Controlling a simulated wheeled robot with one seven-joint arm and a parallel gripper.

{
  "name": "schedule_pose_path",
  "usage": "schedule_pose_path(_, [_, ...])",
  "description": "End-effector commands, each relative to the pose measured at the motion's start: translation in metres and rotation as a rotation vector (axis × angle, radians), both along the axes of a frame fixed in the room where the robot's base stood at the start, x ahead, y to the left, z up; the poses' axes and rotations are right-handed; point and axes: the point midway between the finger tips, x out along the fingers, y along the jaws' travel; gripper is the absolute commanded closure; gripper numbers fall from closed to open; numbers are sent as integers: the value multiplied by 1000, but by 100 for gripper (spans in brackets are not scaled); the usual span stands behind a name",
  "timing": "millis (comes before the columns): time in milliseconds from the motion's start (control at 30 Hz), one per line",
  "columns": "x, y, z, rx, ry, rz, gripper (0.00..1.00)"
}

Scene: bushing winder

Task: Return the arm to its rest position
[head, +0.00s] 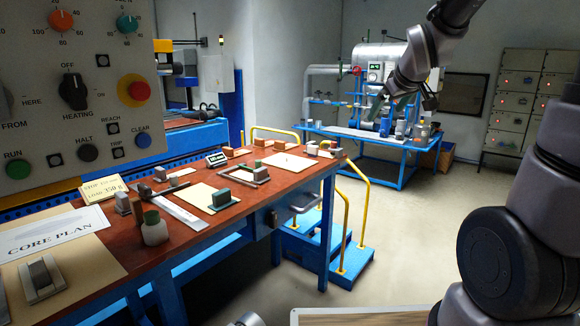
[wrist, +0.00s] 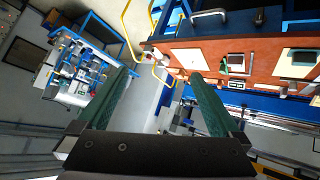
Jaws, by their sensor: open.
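My arm (head: 505,235) rises along the right side of the head view and folds over at the top. My gripper (head: 390,108) hangs in the air at the upper middle right, in front of the far blue bench as seen from the head. In the wrist view its two green fingers (wrist: 160,98) stand wide apart with nothing between them. No object touches the fingers. Most of the upper arm bend is cut off by the top edge of the head view.
A control panel (head: 75,90) fills the upper left. Blue steps (head: 318,240) with yellow rails stand beside the bench. The far blue bench (head: 385,138) holds equipment. The floor (head: 410,230) between is clear.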

Motion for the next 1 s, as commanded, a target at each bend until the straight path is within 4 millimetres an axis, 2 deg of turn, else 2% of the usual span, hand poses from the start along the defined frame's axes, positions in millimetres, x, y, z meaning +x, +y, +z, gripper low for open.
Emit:
schedule_pose_path(33, [-24, -3, 13, 56, 17, -55, 0])
schedule_pose_path(100, [-57, -5, 23, 145, 57, -136, 0])
schedule_pose_path(300, [-151, -2, 38, 400, 173, -340, 0])
schedule_pose_path(400, [-188, 4, 40, 502, 225, -411, 0])
schedule_pose_path(500, [-213, 10, 40, 573, 264, -458, 0])
schedule_pose_path(633, [-229, 13, 39, 617, 291, -487, 0])
schedule_pose_path(1000, [-230, 14, 39, 620, 294, -489, 0])
